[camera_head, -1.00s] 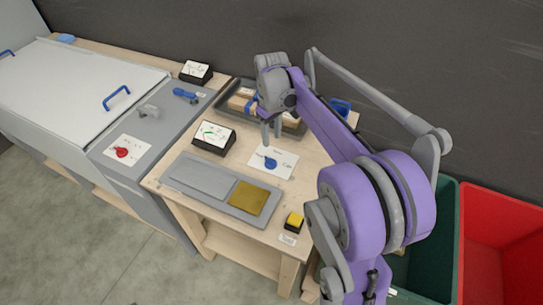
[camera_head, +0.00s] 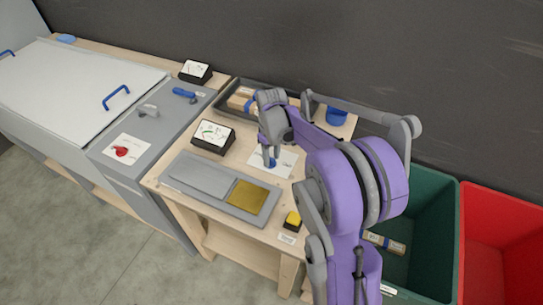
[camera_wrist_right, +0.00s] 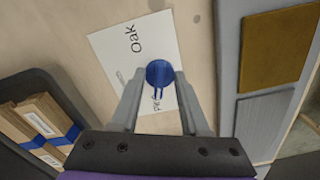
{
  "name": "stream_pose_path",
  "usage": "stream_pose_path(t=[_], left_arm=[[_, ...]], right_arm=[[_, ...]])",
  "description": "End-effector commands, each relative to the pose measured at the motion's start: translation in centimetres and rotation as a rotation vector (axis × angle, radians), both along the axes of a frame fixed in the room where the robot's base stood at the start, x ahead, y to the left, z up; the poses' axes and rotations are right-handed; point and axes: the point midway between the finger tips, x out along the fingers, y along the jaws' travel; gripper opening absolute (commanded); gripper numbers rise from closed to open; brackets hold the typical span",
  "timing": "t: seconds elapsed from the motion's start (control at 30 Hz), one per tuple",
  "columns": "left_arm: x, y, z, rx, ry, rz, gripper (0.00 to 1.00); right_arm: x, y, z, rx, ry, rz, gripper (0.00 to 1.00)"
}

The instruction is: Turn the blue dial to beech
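The blue dial (camera_head: 271,163) sits on a white card (camera_head: 287,160) on the wooden table. In the right wrist view the dial (camera_wrist_right: 160,74) is between my right gripper's fingertips (camera_wrist_right: 161,80). The dial's grooved bar points down the picture, towards a partly hidden word beginning "pi". "Oak" is readable on the card (camera_wrist_right: 154,43) at the upper left; another word is too faint to read. My right gripper (camera_head: 268,155) looks open, with its fingers on either side of the dial; contact cannot be made out. My left gripper is not in view.
A grey tray with a gold plate (camera_head: 246,196) lies in front. A black meter (camera_head: 212,135) stands to the left, a dark tray (camera_head: 237,90) with parcels behind. A yellow button (camera_head: 293,220) is at the near right. Green (camera_head: 432,200) and red (camera_head: 500,230) bins stand right.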

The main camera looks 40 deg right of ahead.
Motion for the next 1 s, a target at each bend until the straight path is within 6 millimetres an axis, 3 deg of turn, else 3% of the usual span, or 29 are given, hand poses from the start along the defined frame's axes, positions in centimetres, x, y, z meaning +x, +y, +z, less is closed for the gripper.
stream_pose_path(t=[0.03,0.2,0.27,0.67,1.0], left_arm=[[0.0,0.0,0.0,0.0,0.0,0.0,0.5],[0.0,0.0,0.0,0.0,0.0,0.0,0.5],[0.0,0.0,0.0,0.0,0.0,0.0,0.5],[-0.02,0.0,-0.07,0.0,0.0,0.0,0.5],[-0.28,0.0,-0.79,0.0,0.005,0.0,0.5]], right_arm=[[0.0,0.0,0.01,0.0,0.0,0.0,0.38],[0.0,0.01,0.02,0.0,0.0,0.0,0.07],[0.0,0.01,0.03,0.0,0.0,0.0,0.0],[-0.01,0.01,0.02,0.0,0.0,-0.011,0.0],[-0.06,0.11,-0.07,0.0,0.001,-0.168,0.0]])
